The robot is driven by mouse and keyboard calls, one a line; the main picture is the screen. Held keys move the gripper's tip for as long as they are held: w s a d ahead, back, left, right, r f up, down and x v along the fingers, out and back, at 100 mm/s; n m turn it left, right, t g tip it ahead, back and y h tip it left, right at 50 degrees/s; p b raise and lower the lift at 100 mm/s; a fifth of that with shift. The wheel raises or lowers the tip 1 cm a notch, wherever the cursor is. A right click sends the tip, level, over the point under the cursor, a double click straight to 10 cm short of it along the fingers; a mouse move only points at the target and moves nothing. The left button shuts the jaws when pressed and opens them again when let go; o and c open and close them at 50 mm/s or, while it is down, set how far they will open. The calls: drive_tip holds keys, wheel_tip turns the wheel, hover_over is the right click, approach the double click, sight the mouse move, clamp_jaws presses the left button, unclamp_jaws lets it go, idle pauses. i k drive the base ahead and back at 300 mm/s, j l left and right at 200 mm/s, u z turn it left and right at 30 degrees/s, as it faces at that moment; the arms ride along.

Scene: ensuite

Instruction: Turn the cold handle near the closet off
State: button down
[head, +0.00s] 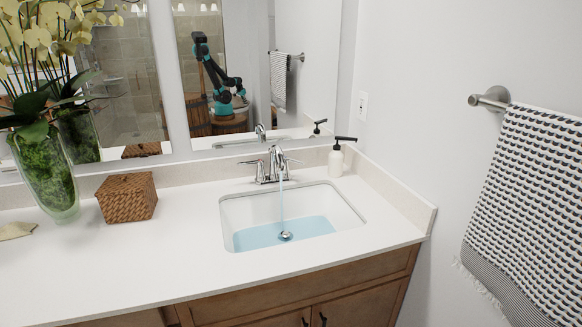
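A chrome faucet (274,164) with two lever handles stands behind the sink (237,205). Its left handle (257,165) points left and its right handle (290,162) points right. I cannot tell from this view which is the cold one; no closet can be made out. A stream of water (281,205) runs from the spout into the white basin, where bluish water covers the bottom around the drain (286,235). My gripper does not show directly. My arm appears only as a small reflection in the mirror, too small to read the fingers.
A white soap dispenser (337,160) with a black pump stands right of the faucet. A wicker box (127,198) and a glass vase with an orchid (48,178) stand left. A patterned towel (530,195) hangs on the right wall. The counter's front left (120,270) is clear.

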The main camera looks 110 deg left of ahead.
sight(286, 158)
drive_tip(key=k+u, duration=0.1)
drive_tip(key=u, duration=1.65)
